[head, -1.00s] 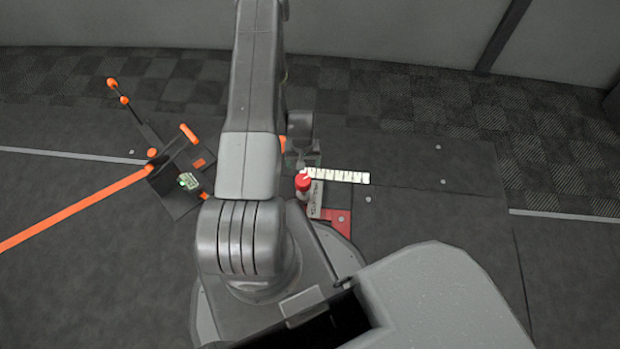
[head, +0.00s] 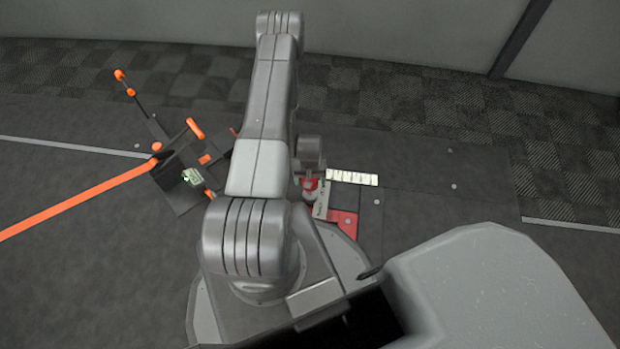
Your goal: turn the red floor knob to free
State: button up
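The red floor knob (head: 310,184) shows in the head view just right of my arm, on a small grey fitting. It is partly covered from above by my wrist. My gripper (head: 308,174) is at the knob, over its top. Its fingers are mostly hidden behind the wrist, so I cannot tell whether they touch the knob or how far apart they are. A pale label plate (head: 321,198) with dark marks stands beside the knob; its writing is too small to read.
A white marked strip (head: 352,177) lies right of the knob, and a red plate (head: 344,222) lies below it. Left of my arm is a dark device with orange handles (head: 195,129) and a small lit box (head: 192,177). Floor at right is clear.

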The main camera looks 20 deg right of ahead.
jog(key=c, duration=1)
jog(key=shift+m, duration=0.3)
jog(key=m+b, duration=0.2)
jog(key=m, duration=0.1)
jog(key=shift+m, duration=0.3)
jog(key=m+b, duration=0.2)
jog(key=m, duration=0.2)
jog(key=shift+m, duration=0.3)
jog(key=m+b, duration=0.1)
jog(key=m, duration=0.3)
jog(key=shift+m, duration=0.3)
jog(key=shift+m+b, duration=0.7)
jog(key=shift+m, duration=1.5)
